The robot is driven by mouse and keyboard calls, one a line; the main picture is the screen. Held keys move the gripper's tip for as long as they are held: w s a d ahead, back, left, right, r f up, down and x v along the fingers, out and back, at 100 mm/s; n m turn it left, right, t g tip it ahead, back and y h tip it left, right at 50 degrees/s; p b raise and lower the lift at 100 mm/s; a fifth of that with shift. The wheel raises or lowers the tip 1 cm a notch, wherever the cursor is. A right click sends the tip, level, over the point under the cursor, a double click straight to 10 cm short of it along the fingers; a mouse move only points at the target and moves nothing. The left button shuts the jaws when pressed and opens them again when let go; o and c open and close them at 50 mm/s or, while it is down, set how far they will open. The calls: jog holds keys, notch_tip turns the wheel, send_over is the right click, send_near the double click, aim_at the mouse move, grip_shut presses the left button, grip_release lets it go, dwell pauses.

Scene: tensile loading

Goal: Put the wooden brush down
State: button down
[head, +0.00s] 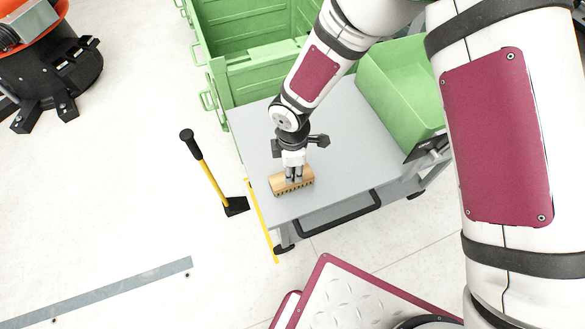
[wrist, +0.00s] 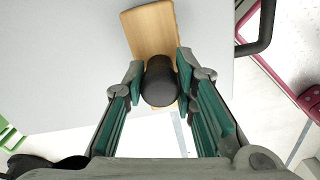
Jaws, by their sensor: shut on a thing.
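The wooden brush (head: 278,185) has a light wood block with a bristled or toothed lower edge. It is at the near left corner of the grey cart top (head: 338,150). I cannot tell whether it touches the top or hangs just above it. My gripper (head: 293,173) points down at the brush from above. In the wrist view, my two fingers (wrist: 160,92) are closed on a dark rounded knob (wrist: 160,80), with the brush's wood block (wrist: 150,30) beyond it. The underside of the brush is hidden there.
A green bin (head: 400,85) stands on the cart's right side. Green crates (head: 255,75) stand behind the cart. A yellow-handled tool (head: 208,172) with a black head is beside the left edge. The middle of the cart top is clear.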

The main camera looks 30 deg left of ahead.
jog(key=shift+f, duration=0.25)
jog(key=c, duration=1.3)
grip_release()
notch_tip(320, 180, up, 12)
jog(key=shift+r+p, duration=0.1)
jog(key=shift+p, duration=0.8)
